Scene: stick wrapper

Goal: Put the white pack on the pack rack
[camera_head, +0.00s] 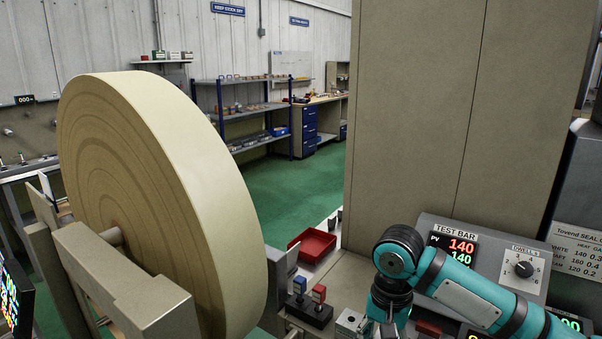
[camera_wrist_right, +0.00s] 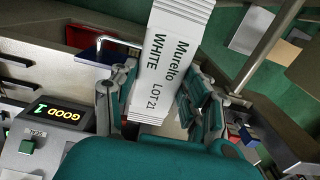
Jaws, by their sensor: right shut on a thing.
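My left gripper is in neither view. I cannot make out the pack rack for sure in either view.
A large cream roll (camera_head: 140,190) on a stand fills the left. A tall grey-beige cabinet (camera_head: 415,110) stands behind my right arm. A red tray (camera_head: 312,246), blue and red blocks (camera_head: 309,299) and the TEST BAR panel (camera_head: 484,258) are near the arm. A "GOOD 1" display (camera_wrist_right: 58,115) shows nearby.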

